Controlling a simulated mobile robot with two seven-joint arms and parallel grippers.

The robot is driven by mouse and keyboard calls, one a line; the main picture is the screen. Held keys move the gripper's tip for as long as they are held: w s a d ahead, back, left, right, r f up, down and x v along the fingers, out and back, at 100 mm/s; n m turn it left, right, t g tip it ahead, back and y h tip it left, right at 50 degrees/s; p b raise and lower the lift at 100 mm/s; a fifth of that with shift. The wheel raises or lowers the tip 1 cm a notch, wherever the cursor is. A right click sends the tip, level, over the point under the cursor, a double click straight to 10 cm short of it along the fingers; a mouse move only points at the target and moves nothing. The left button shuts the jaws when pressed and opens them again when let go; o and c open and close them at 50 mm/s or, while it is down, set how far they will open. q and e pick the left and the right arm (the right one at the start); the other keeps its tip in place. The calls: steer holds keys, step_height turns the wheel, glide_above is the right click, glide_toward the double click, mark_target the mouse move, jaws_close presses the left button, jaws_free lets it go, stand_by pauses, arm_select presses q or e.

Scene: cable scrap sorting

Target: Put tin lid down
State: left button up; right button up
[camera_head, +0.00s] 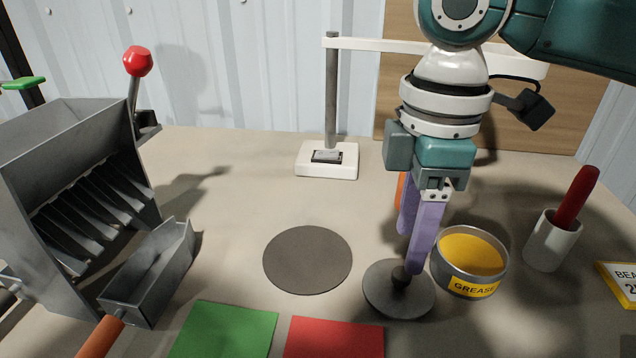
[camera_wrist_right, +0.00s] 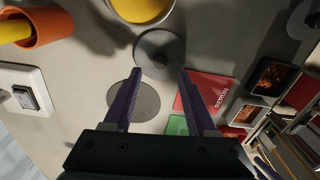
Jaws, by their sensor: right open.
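The tin lid (camera_head: 378,293) is a grey disc with a dark knob and lies flat on the table, close to the left side of the grease tin. The tin (camera_head: 474,287) stands upright and uncovered, with yellow grease showing. My right gripper (camera_head: 412,262) points down above the lid with purple fingers at its knob. In the wrist view, the fingers of my right gripper (camera_wrist_right: 160,74) are apart, with the lid (camera_wrist_right: 158,40) beyond their tips. Whether a finger touches the knob cannot be told. My left gripper is not in view.
A dark round mat (camera_head: 307,260) lies left of the lid. Green (camera_head: 225,332) and red (camera_head: 335,338) squares are in front. A slotted metal machine (camera_head: 60,140) and scoop tray (camera_head: 150,275) stand left. A white cup (camera_head: 550,243) with a red handle stands right.

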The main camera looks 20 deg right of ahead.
mark_target(402, 272)
step_height(402, 272, up, 6)
steer(key=s+a+f+m+y, duration=0.1)
steer(key=s+a+f, duration=0.1)
steer(key=a, duration=0.1)
steer(key=s+a+f+m+t+y, duration=0.1)
steer(key=s+a+f, duration=0.1)
steer(key=s+a, duration=0.1)
steer(key=s+a+f+m+t, duration=0.1)
steer(key=s+a+f, duration=0.2)
steer(key=a, duration=0.1)
steer(key=shift+a+y+p, duration=0.2)
steer(key=shift+y+p, duration=0.15)
steer(key=shift+y, duration=0.05)
steer(key=s+m, duration=0.1)
steer(key=s+d+m+t, duration=0.1)
steer(key=s+d+f+m, duration=0.1)
steer(key=m, duration=0.1)
steer(key=shift+s+h, duration=0.3)
steer(key=shift+s, duration=0.05)
steer(key=s+d+m, duration=0.1)
steer(key=s+d+m+h, duration=0.1)
steer(key=s+d, duration=0.1)
steer(key=s+d+m+h, duration=0.1)
steer(key=d, duration=0.1)
steer(key=shift+s+d+f+m+t, duration=0.15)
steer(key=shift+s+f+m+t, duration=0.05)
steer(key=shift+m+t, duration=0.1)
